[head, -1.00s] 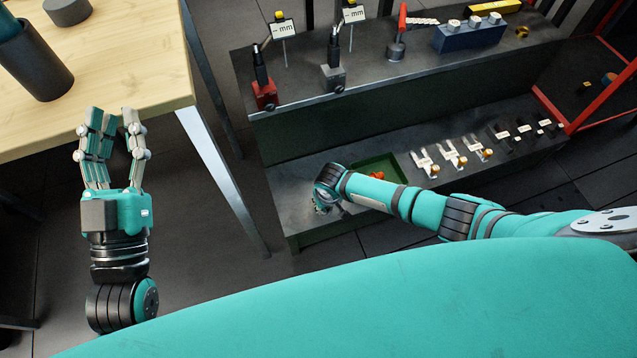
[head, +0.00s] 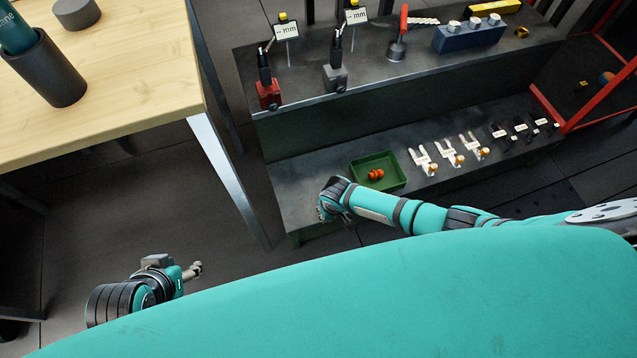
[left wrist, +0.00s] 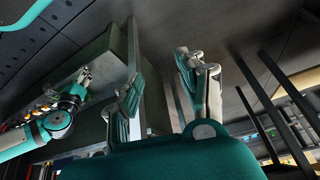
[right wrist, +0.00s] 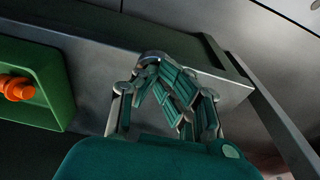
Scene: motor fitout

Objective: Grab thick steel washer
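My left gripper (head: 194,270) is low over the floor, left of the shelf. In the left wrist view its fingers (left wrist: 162,75) are apart and empty.
A green tray (head: 400,182) with orange pieces (head: 376,174) is on the lower shelf, with several white brackets (head: 446,153) to its right. Gauge stands (head: 268,93) are on the upper shelf. A wooden table (head: 120,85) at left holds a dark cup (head: 52,75) and grey disc (head: 76,13).

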